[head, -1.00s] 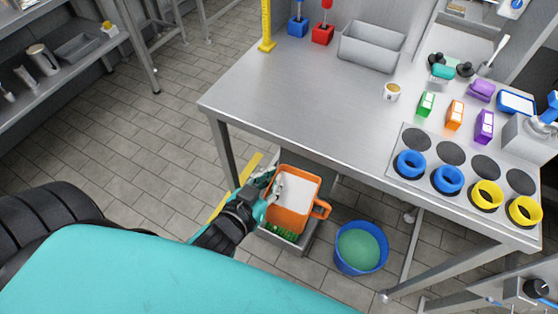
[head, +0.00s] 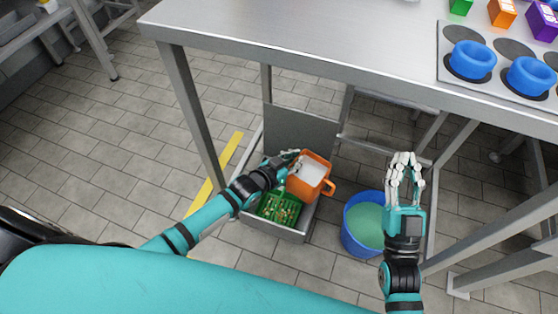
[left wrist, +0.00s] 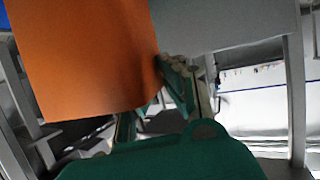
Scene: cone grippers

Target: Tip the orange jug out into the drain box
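The orange jug (head: 321,183) hangs over the right part of the grey drain box (head: 272,230), with its handle to the right. A pale surface shows inside its mouth; I cannot tell whether it is liquid or the inner wall. My left gripper (head: 294,162) is shut on the jug at its left side. In the left wrist view the jug (left wrist: 85,50) fills the upper left, with finger parts against its edge. A green grate with small bits (head: 279,208) lies in the box. My right gripper (head: 404,168) is open and empty, fingers up, beside the blue bucket.
The blue bucket (head: 350,240) with green contents stands on the floor right of the drain box. The steel table (head: 300,45) overhangs behind, with a leg (head: 192,120) close to my left arm. Yellow floor tape (head: 215,178) runs at left. Blue rings (head: 473,60) sit on the table.

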